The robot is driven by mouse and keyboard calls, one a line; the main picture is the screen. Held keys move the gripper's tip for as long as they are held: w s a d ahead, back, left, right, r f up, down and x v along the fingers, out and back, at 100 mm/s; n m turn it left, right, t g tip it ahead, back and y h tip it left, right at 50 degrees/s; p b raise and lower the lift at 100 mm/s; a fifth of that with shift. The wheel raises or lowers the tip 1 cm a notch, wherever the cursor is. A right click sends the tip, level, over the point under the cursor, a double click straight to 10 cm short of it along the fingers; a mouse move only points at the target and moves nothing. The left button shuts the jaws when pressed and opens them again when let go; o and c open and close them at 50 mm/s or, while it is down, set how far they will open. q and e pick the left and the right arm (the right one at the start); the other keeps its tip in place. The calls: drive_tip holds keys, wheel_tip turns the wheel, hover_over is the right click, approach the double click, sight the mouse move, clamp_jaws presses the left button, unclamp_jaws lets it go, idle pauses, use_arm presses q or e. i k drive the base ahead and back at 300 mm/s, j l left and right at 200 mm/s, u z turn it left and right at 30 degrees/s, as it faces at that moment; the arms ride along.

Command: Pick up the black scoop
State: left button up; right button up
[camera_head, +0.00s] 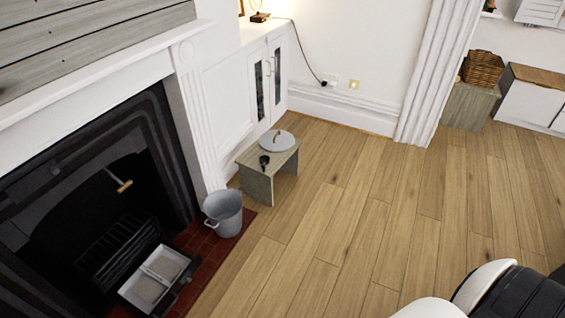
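A small black object that looks like the scoop (264,160) lies on the left part of a low wooden stool (259,189), by the hearth. Its exact shape is too small to make out. A round grey lid or plate (277,140) lies beside it on the same stool top. Neither of my grippers shows in the head view.
A grey metal bucket (224,213) stands on the red tile hearth (205,241), in front of the stool. A pale tray (156,278) sits at the dark fireplace. A wicker basket (482,69) stands far right. The wooden floor (350,220) is mostly clear.

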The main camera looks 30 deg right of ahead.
sight(264, 160)
drive_tip(key=i+l+z, duration=0.2)
drive_tip(key=i+z, duration=0.25)
drive_tip(key=i+l+z, duration=0.1)
drive_tip(key=i+z, duration=0.15)
drive_tip(key=z, duration=0.25)
